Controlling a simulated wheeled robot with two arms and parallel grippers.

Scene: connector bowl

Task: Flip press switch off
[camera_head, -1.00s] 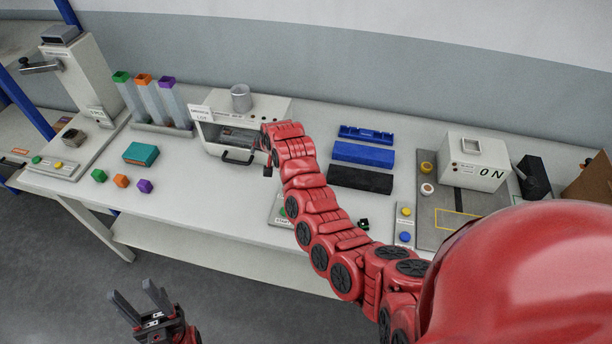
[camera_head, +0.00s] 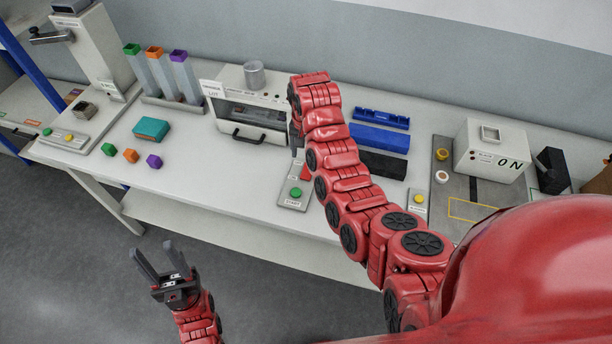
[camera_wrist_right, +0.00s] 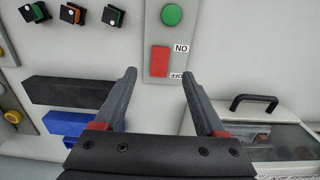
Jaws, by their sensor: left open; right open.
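The press switch is a red rocker (camera_wrist_right: 160,61) on a grey panel (camera_wrist_right: 152,35), with ON and OFF labels beside it in the right wrist view. Part of the red switch (camera_head: 306,172) also shows beside my right arm in the head view. My right gripper (camera_wrist_right: 158,73) is open and empty, with its fingers on either side of the rocker's line and apart from it. In the head view its fingers are largely hidden by the arm. My left gripper (camera_head: 154,250) is open and empty, off the table's front edge.
A green START button (camera_head: 296,193) shares the switch panel. The press box with its black handle (camera_head: 250,136) stands to the left. Blue (camera_head: 379,138) and black (camera_head: 383,164) blocks lie to the right. Small coloured cubes (camera_head: 131,156) lie farther left.

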